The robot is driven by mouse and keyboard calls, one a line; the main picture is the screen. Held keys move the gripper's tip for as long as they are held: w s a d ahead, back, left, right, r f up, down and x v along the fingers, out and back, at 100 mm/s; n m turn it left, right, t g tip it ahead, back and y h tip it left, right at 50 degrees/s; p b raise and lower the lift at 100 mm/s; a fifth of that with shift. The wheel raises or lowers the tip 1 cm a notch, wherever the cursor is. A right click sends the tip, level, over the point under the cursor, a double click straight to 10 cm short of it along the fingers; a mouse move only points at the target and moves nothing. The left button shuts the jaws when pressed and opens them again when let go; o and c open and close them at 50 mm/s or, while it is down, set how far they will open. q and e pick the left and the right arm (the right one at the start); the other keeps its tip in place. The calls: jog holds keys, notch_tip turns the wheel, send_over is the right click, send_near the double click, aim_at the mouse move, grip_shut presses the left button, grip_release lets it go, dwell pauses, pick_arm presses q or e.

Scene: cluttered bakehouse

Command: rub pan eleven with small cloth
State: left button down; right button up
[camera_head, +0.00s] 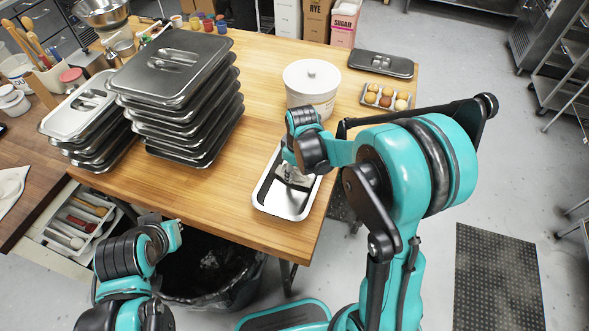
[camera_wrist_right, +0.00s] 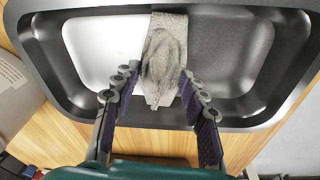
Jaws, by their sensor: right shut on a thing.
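Pan eleven appears to be the shallow steel pan (camera_head: 270,194) at the front edge of the wooden table; I see no number on it. It fills much of the right wrist view (camera_wrist_right: 95,50), with its dark rim and shiny inside. In the head view, the right gripper (camera_head: 293,172) is over the pan and partly hides the cloth. My left arm is low at the left, and its fingers do not show.
A tall stack of lidded pans (camera_head: 185,85) and a lower stack (camera_head: 82,122) stand to the left. An egg tray (camera_head: 385,97) and a dark lid (camera_head: 381,64) lie farther right. A bin (camera_head: 215,270) is below the table edge.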

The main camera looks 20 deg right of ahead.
jog(key=shift+f+b, duration=0.6)
jog(key=shift+f, duration=0.15)
jog(key=shift+w+d+r, duration=0.1)
jog(key=shift+w+d, duration=0.45)
jog(key=shift+w, duration=0.2)
jog(key=shift+w+d, duration=0.5)
jog(key=shift+w, duration=0.2)
jog(key=shift+b, duration=0.3)
jog(key=shift+s+a+f, duration=0.15)
jog(key=shift+s+a, duration=0.35)
jog(key=shift+s, duration=0.2)
jog(key=shift+s+a+f, duration=0.15)
jog(key=shift+s+a, duration=0.3)
jog(key=shift+s, duration=0.25)
jog(key=shift+s+a+b, duration=0.2)
jog(key=shift+s+b, duration=0.1)
jog(key=shift+c, duration=0.5)
jog(key=shift+w+r+p, duration=0.2)
jog(key=shift+r+p, duration=2.05)
jog(key=shift+r, duration=0.8)
